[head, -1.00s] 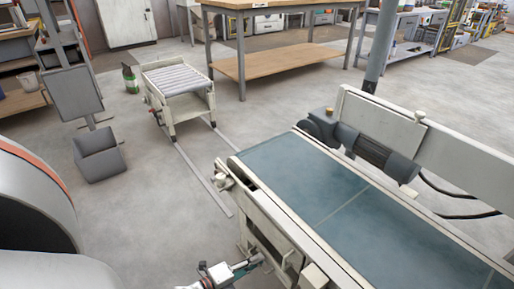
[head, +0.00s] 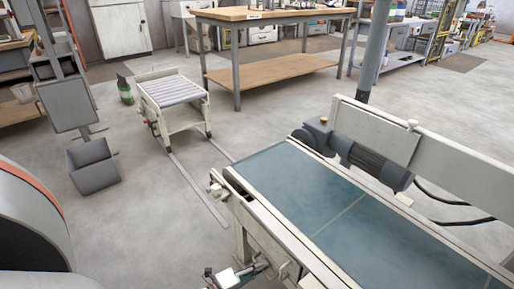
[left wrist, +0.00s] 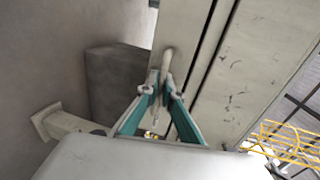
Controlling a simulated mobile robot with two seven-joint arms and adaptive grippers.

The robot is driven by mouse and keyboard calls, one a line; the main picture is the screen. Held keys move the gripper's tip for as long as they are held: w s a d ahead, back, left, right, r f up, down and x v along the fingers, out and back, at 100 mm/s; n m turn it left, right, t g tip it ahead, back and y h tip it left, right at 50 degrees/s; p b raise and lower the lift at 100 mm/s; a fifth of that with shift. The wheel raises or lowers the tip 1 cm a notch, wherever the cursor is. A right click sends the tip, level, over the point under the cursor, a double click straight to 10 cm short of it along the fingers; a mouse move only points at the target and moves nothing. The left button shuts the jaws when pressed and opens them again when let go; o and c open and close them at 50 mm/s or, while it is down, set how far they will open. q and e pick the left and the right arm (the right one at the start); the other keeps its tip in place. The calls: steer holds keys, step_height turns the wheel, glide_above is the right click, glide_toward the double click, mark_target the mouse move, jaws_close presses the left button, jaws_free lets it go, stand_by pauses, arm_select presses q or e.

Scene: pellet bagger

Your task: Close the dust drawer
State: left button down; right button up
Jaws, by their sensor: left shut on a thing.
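My left gripper (head: 252,271) is low beside the near side of the pellet bagger's conveyor (head: 290,195), at the bottom of the head view. In the left wrist view, its teal fingers (left wrist: 160,95) are shut on a pale bar handle (left wrist: 168,58). The handle stands out from a cream front panel (left wrist: 185,35), which I take to be the dust drawer. A dark gap runs along the panel's right side. How far the drawer stands out cannot be told. My right gripper is in neither view.
The conveyor's frame and legs stand close around my left gripper. A roller stand (head: 172,90), a grey bin (head: 93,168) and a green-labelled container (head: 125,90) stand on the floor to the left. A workbench (head: 270,65) is behind. Floor between is open.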

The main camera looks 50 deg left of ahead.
arm_select(q)
steer(key=shift+w+r, duration=0.1)
steer(key=shift+w, duration=0.1)
steer(key=c, duration=2.5)
jaws_free()
steer(key=shift+c, duration=0.2)
steer(key=d+v, duration=0.1)
steer(key=v, duration=1.1)
steer(key=shift+a, duration=0.4)
steer(key=shift+s, duration=0.1)
